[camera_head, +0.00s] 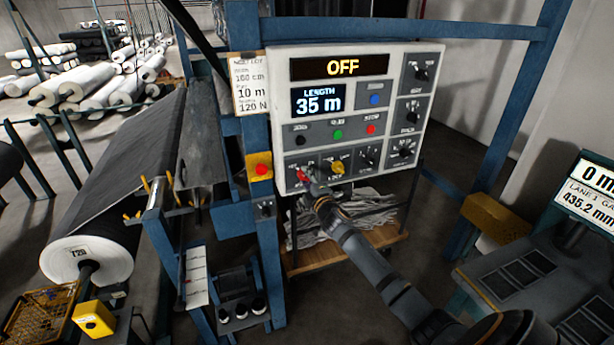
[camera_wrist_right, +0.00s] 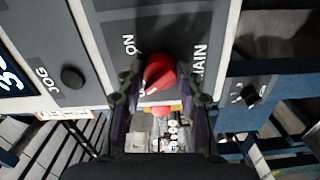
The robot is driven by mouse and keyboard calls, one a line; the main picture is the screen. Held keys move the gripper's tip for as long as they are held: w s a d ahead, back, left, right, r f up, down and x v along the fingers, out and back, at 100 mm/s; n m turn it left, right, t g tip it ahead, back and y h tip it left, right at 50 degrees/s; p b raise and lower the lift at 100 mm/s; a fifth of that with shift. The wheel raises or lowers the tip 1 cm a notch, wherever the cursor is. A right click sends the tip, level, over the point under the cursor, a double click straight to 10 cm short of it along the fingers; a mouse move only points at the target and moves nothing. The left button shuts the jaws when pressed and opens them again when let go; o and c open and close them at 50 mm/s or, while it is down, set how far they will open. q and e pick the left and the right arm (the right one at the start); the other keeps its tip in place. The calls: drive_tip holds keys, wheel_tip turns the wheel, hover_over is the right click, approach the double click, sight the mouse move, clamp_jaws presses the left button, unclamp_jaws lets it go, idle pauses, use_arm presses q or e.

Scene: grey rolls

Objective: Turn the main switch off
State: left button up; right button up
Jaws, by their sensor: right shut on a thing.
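The main switch is a red knob (camera_head: 302,175) at the lower left of the white control panel (camera_head: 277,120). It also shows in the right wrist view as a red knob (camera_wrist_right: 159,72), with a white pointer mark and the labels "ON" and "MAIN" beside it. My right gripper (camera_head: 309,184) reaches up to the panel from the lower right, its fingers on either side of the knob and shut on it. The fingers partly hide the knob in the head view. The panel's upper display (camera_head: 342,67) reads "OFF". My left gripper is not in view.
A yellow knob (camera_head: 337,168) sits just right of the main switch. Green (camera_head: 338,134) and red (camera_head: 370,129) buttons are above. A red button on a yellow box (camera_head: 261,170) is on the blue post to the left. A large dark roll (camera_head: 110,210) stands farther left.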

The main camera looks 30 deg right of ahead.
drive_tip(key=shift+n, duration=0.6)
drive_tip(key=shift+p, duration=0.3)
drive_tip(key=o, duration=1.2)
drive_tip(key=shift+s+a+f, duration=0.1)
drive_tip(key=shift+s, duration=0.3)
drive_tip(key=v, duration=1.1)
drive_tip(key=shift+a, duration=0.15)
drive_tip(key=shift+s, duration=0.1)
